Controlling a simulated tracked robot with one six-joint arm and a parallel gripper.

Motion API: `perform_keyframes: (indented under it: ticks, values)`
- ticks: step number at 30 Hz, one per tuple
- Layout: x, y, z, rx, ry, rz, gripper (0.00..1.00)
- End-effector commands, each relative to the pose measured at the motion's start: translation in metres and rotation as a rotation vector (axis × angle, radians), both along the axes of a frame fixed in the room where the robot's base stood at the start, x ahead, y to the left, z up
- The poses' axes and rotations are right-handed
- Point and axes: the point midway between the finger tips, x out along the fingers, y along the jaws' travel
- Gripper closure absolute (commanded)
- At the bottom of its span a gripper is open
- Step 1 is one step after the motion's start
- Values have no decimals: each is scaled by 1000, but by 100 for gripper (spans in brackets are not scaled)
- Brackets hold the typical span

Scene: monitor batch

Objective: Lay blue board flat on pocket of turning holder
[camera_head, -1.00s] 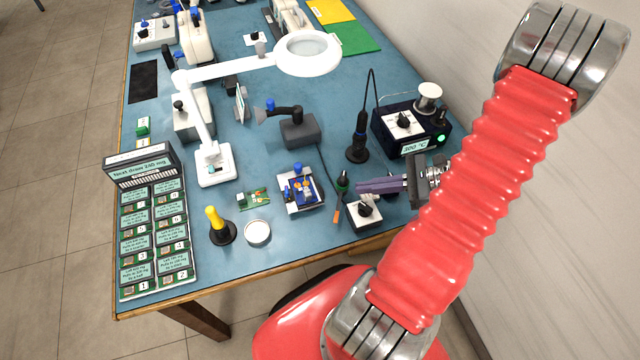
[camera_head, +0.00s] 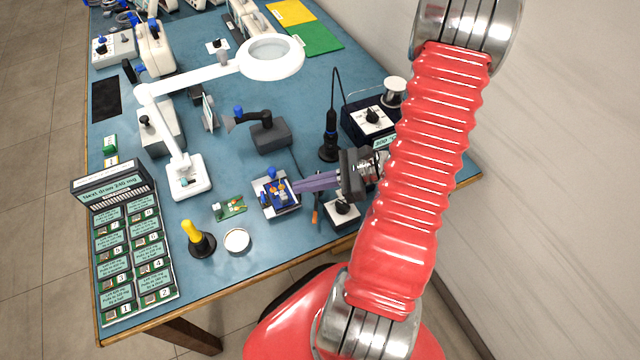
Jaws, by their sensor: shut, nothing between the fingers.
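The turning holder (camera_head: 283,211) is a small pale-based fixture near the front of the blue table. A blue board (camera_head: 268,198) with orange bits shows on it; whether it lies flat in the pocket is too small to tell. A blue knob stands at the holder's back. My gripper (camera_head: 295,187) has long purple fingers pointing left, shut and empty. Their tips are at the holder's right edge, overlapping it in the picture; I cannot tell if they touch.
A green board (camera_head: 232,207) and a round white tin (camera_head: 237,240) lie left of the holder. A yellow-handled tool (camera_head: 194,236) stands further left. A white magnifier lamp (camera_head: 271,58) arches behind. A soldering iron stand (camera_head: 329,145) and a knobbed box (camera_head: 342,210) are close to my gripper.

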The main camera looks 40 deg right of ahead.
Motion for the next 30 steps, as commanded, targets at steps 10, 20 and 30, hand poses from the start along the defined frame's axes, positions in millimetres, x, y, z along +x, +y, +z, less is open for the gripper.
perform_keyframes:
  ticks: [10, 20, 30]
  values:
    - [16, 20, -10, 3, 2, -1, 100]
    - [15, 21, -19, -1, 7, 1, 100]
    - [9, 15, -20, 1, 8, 2, 100]
